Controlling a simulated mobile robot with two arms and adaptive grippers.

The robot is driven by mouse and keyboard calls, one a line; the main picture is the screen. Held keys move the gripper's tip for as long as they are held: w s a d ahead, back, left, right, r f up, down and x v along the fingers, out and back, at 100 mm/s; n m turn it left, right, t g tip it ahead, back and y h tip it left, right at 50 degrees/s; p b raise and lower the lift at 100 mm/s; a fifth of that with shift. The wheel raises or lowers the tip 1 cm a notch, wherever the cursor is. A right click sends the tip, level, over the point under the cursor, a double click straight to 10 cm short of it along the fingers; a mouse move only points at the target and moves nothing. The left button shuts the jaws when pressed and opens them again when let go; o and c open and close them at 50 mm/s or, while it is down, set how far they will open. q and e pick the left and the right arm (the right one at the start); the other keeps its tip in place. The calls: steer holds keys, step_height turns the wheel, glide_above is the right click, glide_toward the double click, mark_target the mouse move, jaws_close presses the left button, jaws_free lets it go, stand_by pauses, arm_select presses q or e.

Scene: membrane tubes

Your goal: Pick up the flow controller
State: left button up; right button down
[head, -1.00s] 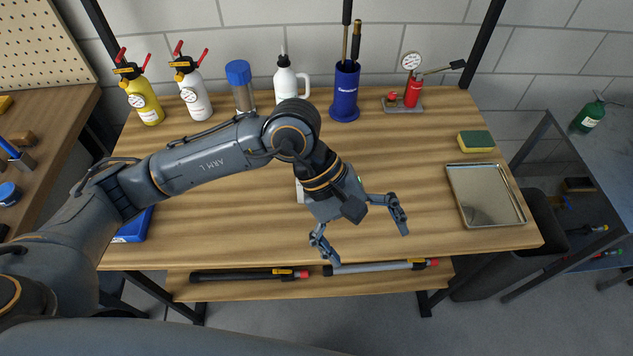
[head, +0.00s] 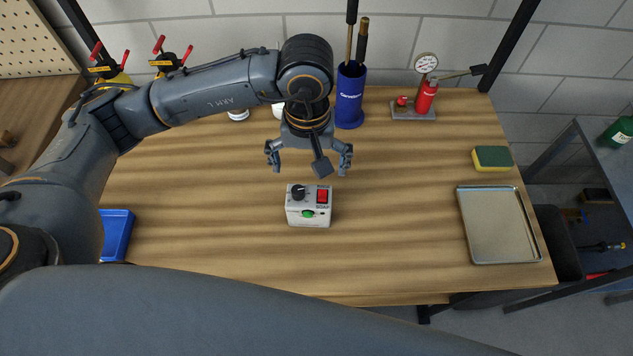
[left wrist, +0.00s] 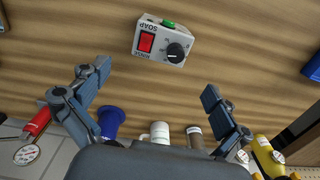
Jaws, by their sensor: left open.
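The flow controller is most likely the small grey-white box (head: 309,213) on the middle of the table. It has a black knob, a red switch and a green button. It also shows near the top of the left wrist view (left wrist: 163,41), with the word SOAP on it. My left gripper (head: 310,168) is open and empty, just behind the box in the head view, with its fingers spread apart. In the left wrist view its two fingers (left wrist: 155,95) frame a gap, and the box lies beyond them, untouched. My right gripper is not in view.
A blue holder with brushes (head: 350,97) and a red pump with gauge (head: 426,97) stand at the back. A sponge (head: 492,159) and metal tray (head: 461,226) are on the right. A blue tray (head: 129,238) is at left. The table around the box is mostly clear.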

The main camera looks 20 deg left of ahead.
mark_target(309, 196)
arm_select(q)
steer(key=shift+w+f, duration=0.25)
steer(key=shift+w, duration=0.05)
steer(key=f, duration=0.2)
steer(key=f+p, duration=0.1)
steer(key=f, duration=0.2)
steer(key=f+p, duration=0.1)
steer(key=f, duration=0.1)
steer(key=shift+s+f, duration=0.25)
steer(key=shift+s, duration=0.15)
steer(key=shift+w+f, duration=0.1)
steer(key=shift+f, duration=0.15)
steer(key=shift+s+f+p, duration=0.25)
steer(key=shift+f+p, duration=0.6)
steer(key=shift+p, duration=0.2)
step_height(309, 196, down, 2)
steer(key=shift+s+f+p, duration=0.1)
steer(key=shift+f+p, duration=0.15)
steer(key=shift+p, duration=0.2)
steer(key=shift+f, duration=0.5)
steer(key=c, duration=1.1)
steer(key=shift+c, duration=0.2)
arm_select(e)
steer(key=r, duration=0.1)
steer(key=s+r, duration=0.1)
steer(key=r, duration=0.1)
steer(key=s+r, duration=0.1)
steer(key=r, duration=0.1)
